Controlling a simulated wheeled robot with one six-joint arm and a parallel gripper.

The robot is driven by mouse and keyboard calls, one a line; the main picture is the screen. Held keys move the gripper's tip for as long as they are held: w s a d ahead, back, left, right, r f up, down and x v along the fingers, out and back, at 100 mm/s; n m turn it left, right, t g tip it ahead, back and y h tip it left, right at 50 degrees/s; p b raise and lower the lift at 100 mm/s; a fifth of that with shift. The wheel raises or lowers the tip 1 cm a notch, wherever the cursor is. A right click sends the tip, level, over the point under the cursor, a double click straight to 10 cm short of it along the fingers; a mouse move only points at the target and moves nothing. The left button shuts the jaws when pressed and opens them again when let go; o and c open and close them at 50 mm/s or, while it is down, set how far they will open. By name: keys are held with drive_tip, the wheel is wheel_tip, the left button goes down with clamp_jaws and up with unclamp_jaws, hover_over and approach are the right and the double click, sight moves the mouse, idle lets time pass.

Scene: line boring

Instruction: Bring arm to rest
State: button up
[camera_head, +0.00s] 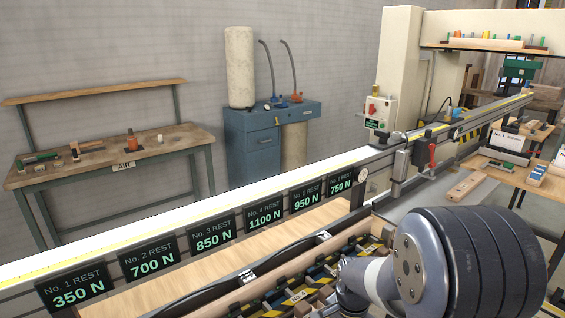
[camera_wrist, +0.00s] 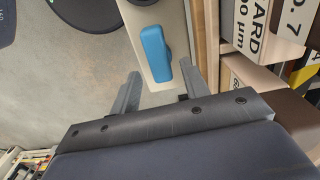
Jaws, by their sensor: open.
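My arm (camera_head: 430,262) shows at the lower right of the head view, a grey metal joint with a dark ribbed housing, over the right end of the slotted rack. My gripper (camera_wrist: 160,70) shows in the wrist view with its two grey fingers apart. A blue rounded piece (camera_wrist: 155,52) on a pale beige bar lies in line with the gap between the fingers. I cannot tell how far it is from the fingertips. Nothing is seen clamped in the fingers. The head view does not clearly show the gripper.
A long rail with REST load signs (camera_head: 214,232) runs along the machine. The rack (camera_head: 297,291) lies below it. A wooden bench (camera_head: 110,155) and a blue cabinet (camera_head: 262,140) stand by the wall. Lettered signs (camera_wrist: 286,20) are close on the wrist view's right.

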wheel_tip(320, 180, down, 6)
drive_tip(key=b, duration=0.3)
drive_tip(key=shift+r, duration=0.25)
drive_tip(key=shift+r+n, duration=0.3)
drive_tip(key=shift+r, duration=0.1)
drive_tip(key=n, duration=0.6)
drive_tip(key=shift+p, duration=0.35)
drive_tip(key=shift+r, duration=0.1)
